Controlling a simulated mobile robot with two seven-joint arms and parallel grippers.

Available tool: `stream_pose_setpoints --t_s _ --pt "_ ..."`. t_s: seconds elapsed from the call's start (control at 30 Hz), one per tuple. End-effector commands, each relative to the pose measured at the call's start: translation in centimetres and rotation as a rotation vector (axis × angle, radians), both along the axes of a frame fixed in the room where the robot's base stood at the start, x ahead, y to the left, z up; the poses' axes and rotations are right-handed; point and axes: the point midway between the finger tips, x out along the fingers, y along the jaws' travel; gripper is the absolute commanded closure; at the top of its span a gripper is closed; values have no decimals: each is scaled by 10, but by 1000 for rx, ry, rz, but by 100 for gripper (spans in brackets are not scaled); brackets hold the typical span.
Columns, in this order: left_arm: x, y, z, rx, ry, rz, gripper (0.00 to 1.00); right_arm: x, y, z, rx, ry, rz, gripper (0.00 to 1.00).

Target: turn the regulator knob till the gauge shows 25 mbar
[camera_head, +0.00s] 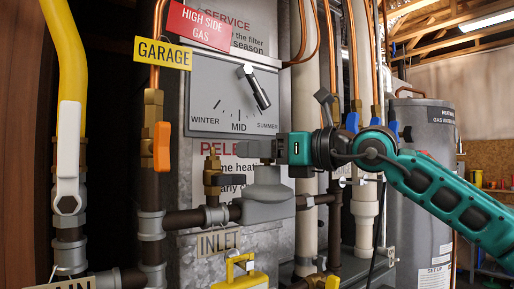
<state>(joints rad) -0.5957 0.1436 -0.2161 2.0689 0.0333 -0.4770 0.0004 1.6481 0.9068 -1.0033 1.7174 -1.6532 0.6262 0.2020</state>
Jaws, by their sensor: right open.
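The grey regulator (268,207) sits on the dark gas pipe at the centre, with a rounded body and a narrower upright part, which appears to be its knob (267,174), on top. My right gripper (248,149) reaches in from the right, just above that top. Its grey fingers point left and are seen nearly edge-on. The jaws are open, and whether they touch the knob cannot be told. I cannot make out a pressure gauge or any mbar reading. My left gripper is not in view.
A brass valve with a dark handle (231,180) stands left of the regulator, close to my fingers. A damper panel (210,112) with a lever is above. An orange-handled valve (162,146), a white-handled valve (68,150) and a yellow-handled item (240,275) are nearby. A grey tank (428,140) stands right.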

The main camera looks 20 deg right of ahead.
Motion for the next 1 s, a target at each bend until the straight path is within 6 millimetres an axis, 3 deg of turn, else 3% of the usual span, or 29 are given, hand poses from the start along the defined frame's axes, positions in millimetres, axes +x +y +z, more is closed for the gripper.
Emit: stream_pose_setpoints --t_s 0.37,0.9,1.0 --pt "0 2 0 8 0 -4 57 5 5 0 0 -1 -1 47" --pt "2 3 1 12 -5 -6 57 5 5 0 0 0 -1 97" --pt "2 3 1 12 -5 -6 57 5 5 0 0 0 -2 98"
